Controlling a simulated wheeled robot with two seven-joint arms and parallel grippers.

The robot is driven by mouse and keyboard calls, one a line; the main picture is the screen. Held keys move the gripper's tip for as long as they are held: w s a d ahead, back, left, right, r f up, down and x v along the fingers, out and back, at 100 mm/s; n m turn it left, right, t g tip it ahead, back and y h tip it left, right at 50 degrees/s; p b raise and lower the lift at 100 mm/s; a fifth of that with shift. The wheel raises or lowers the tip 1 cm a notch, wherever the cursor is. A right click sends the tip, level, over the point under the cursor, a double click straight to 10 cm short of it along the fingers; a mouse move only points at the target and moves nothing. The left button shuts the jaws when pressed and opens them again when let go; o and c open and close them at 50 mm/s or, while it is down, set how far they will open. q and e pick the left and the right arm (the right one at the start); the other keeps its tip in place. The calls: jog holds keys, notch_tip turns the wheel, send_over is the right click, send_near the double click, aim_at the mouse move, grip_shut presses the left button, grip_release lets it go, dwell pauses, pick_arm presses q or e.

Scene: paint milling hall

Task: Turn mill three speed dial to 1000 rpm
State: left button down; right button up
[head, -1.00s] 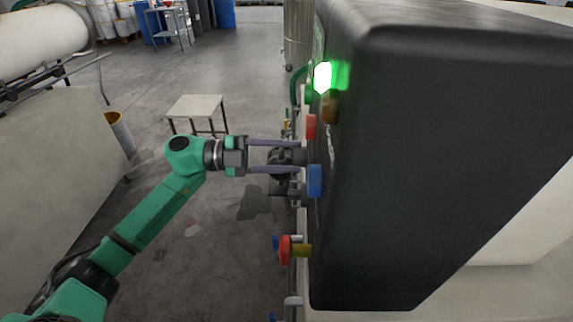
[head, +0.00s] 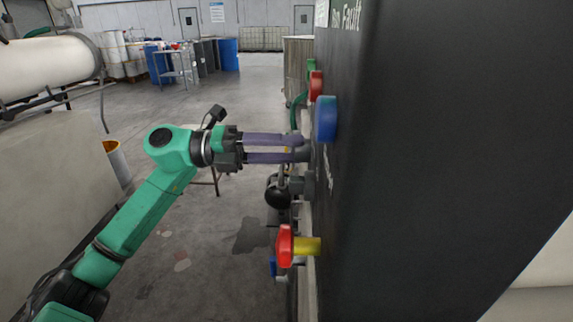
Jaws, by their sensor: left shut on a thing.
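The dark control panel (head: 430,150) fills the right side, seen nearly edge-on. A small grey dial (head: 305,152) sticks out from its left-hand face. My left gripper (head: 303,149), with two purple fingers, reaches in from the left and is shut on this dial. The fingertips hide much of the dial, and its pointer and scale cannot be read from this angle. My right gripper is not in view.
A blue button (head: 326,120) and a red button (head: 316,86) sit on the panel just above the fingers. Open floor (head: 220,240) lies left of the panel.

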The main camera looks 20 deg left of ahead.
pick_arm(q)
jog(key=shift+f+m+b, duration=0.1)
jog(key=shift+m+b, duration=1.2)
jog(key=shift+m, duration=0.6)
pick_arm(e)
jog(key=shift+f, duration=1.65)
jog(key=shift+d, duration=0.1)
pick_arm(q)
jog(key=shift+c, duration=1.7)
grip_release()
jog(key=shift+a, duration=0.1)
jog(key=b+v, duration=0.2)
jog(key=v, duration=1.2)
jog(key=shift+a, duration=0.2)
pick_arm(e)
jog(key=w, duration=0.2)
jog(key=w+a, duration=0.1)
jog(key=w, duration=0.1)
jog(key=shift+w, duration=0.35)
